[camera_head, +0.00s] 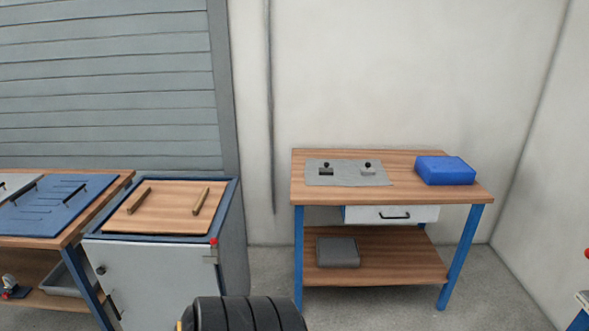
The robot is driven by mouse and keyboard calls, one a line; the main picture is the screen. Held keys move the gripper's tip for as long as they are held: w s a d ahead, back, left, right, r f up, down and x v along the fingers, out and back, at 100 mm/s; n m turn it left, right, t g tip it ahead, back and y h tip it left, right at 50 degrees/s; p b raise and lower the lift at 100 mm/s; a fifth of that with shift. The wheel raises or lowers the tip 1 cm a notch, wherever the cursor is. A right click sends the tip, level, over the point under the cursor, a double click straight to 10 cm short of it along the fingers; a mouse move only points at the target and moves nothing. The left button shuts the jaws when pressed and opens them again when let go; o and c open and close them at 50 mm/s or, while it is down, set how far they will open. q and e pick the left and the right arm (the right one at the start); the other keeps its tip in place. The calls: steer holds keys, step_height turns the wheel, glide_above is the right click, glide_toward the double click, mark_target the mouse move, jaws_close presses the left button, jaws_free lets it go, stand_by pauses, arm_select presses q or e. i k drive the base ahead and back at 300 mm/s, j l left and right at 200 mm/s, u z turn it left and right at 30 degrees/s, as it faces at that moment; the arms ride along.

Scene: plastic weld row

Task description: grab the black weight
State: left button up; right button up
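A small dark block with a black knob on top (326,169), which looks like the black weight, stands on a grey mat (345,181) on the far wooden workbench (430,194). A similar small block with a pale grey base and a black knob (368,169) stands to its right on the same mat. Both are small in the picture, so fine detail is unclear. Neither of my grippers is in view.
A blue box (445,171) sits at the bench's right end. Below are a closed drawer (391,215) and a grey bin (338,252) on the shelf. A white cabinet with a wooden top (155,275) and another bench (62,240) stand left. Floor is open before the far bench.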

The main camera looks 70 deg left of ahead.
mark_target(326, 171)
steer(key=u, duration=2.05)
steer(key=i+l, duration=0.15)
